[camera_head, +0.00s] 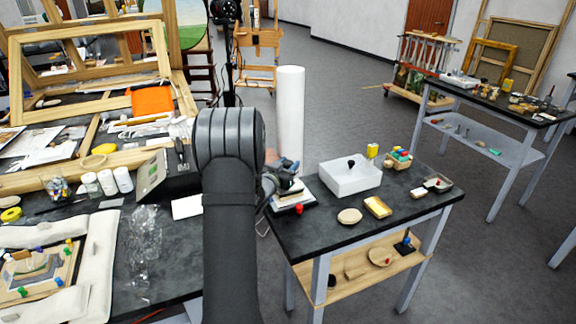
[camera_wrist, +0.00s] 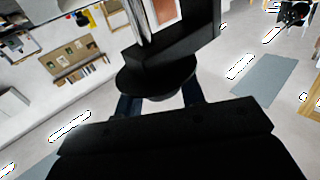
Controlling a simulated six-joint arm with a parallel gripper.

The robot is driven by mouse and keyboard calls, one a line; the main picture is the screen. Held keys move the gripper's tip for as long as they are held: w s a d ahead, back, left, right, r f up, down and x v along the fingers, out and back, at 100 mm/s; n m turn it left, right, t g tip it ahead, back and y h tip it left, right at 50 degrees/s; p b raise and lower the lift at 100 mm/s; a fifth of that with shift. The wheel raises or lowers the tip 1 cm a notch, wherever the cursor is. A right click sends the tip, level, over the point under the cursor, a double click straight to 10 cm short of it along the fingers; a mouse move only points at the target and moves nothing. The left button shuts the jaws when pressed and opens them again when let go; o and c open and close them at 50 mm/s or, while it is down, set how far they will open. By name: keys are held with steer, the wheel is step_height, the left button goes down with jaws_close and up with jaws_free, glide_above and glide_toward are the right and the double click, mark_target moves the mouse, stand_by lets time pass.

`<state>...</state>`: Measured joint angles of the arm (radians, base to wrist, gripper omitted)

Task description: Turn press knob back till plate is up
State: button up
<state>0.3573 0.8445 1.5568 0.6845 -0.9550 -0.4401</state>
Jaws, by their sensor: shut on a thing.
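The small press (camera_head: 292,199) stands at the left end of the dark-topped table, on a dark base with pale, layered material in it. My arm and gripper (camera_head: 280,180) hide much of it, so the plate's height cannot be told. In the wrist view, the black round press knob (camera_wrist: 150,82) sits between the two fingers of my gripper (camera_wrist: 158,102), which is shut on it. A black bar of the press (camera_wrist: 185,50) shows just above the knob.
A tall white roll (camera_head: 290,115) stands close behind the press. A cluttered workbench (camera_head: 165,270) is on the left.

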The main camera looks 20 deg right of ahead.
steer(key=n+t+y, duration=0.2)
steer(key=y, duration=0.1)
steer(key=n+t+y, duration=0.2)
steer(key=shift+s+d+n+t+y, duration=0.1)
steer(key=shift+d+n+t+y, duration=0.05)
steer(key=shift+n+t+y, duration=1.15)
steer(key=shift+n+y, duration=0.8)
steer(key=shift+y, duration=0.8)
steer(key=shift+n+y, duration=0.3)
steer(key=shift+y, duration=0.1)
steer(key=o, duration=1)
steer(key=s+a, duration=0.1)
steer(key=s, duration=0.4)
steer(key=s+a, duration=0.1)
steer(key=s, duration=1.1)
steer(key=shift+a, duration=0.4)
steer(key=shift+w, duration=0.1)
